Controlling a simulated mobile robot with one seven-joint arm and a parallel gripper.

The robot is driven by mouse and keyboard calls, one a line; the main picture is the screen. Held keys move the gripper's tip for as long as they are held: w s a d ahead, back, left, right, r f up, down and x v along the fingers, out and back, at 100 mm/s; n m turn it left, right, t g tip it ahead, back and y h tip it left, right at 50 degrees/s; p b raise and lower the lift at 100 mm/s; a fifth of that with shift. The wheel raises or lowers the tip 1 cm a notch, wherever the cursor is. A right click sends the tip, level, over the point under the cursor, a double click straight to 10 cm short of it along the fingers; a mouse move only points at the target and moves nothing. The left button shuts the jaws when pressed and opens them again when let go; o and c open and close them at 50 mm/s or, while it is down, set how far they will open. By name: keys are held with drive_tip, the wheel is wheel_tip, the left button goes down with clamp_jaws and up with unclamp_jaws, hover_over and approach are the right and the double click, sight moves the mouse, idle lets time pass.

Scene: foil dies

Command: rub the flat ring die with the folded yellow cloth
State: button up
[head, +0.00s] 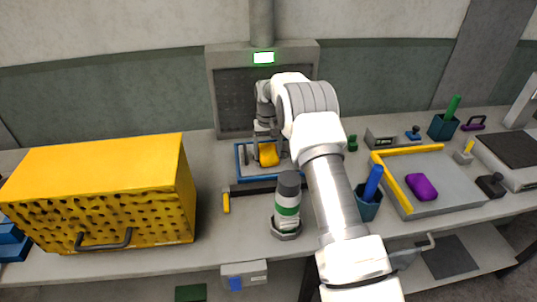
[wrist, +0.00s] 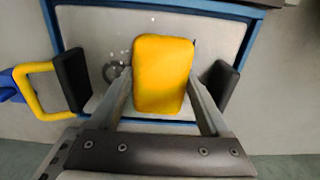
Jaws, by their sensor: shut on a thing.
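My gripper (wrist: 162,85) is shut on the folded yellow cloth (wrist: 163,72), a thick pad between its two fingers. In the head view the cloth (head: 268,155) is low over a blue-framed plate (head: 239,160) in front of the press. In the wrist view the grey plate (wrist: 92,22) lies beneath the cloth. I cannot tell whether the cloth touches the die or plate.
The grey press (head: 228,105) with a lit green display stands behind the plate. A yellow perforated box (head: 100,195) fills the left. A green-banded bottle (head: 287,205) stands in front. A teal cup (head: 368,205) and a tray (head: 450,185) with a purple pad (head: 421,187) are right.

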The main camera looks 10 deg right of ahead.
sight(272, 177)
drive_tip(key=shift+w, duration=1.4)
drive_tip(key=shift+f, duration=0.2)
drive_tip(key=shift+s+r+b, duration=0.15)
drive_tip(key=shift+s+b, duration=0.25)
drive_tip(key=shift+s, duration=1.6)
drive_tip(key=shift+s+b, duration=0.85)
drive_tip(key=shift+s, duration=2.9)
drive_tip(key=shift+r, duration=0.1)
drive_tip(key=shift+r+p, duration=1.8)
drive_tip(key=shift+r, duration=1.1)
drive_tip(key=shift+r, duration=0.1)
drive_tip(key=shift+r+p, duration=0.95)
drive_tip(key=shift+r, duration=0.5)
